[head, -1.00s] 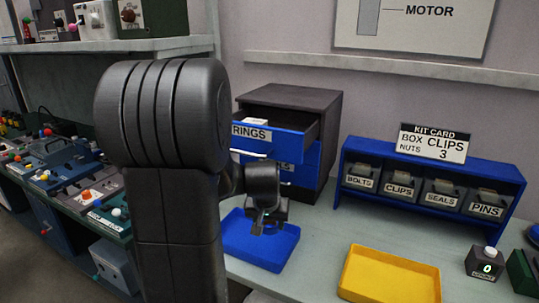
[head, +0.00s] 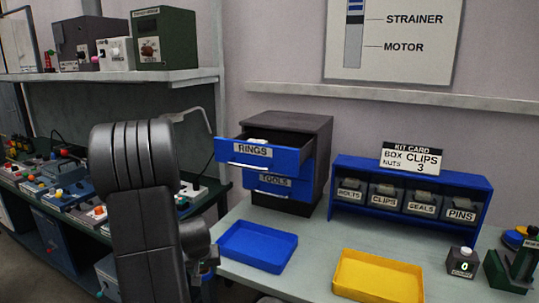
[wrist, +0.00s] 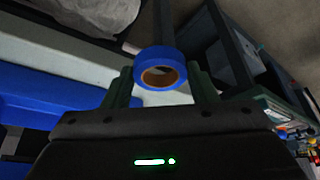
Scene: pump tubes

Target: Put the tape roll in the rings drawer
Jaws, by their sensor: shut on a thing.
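The blue tape roll (wrist: 160,59), with a brown core, is held between the two fingers of my gripper (wrist: 162,84) in the wrist view. The rings drawer (head: 235,153), blue and labelled RINGS, is the top drawer of the dark cabinet (head: 322,165). It is pulled open, and something pale lies inside. My gripper is apart from it, nearer to the camera.
A blue tray (head: 247,260) and a yellow tray (head: 375,290) lie on the bench in front. A blue bin rack (head: 408,169) stands at the right. A panel bench (head: 20,188) with several boxes is at the left.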

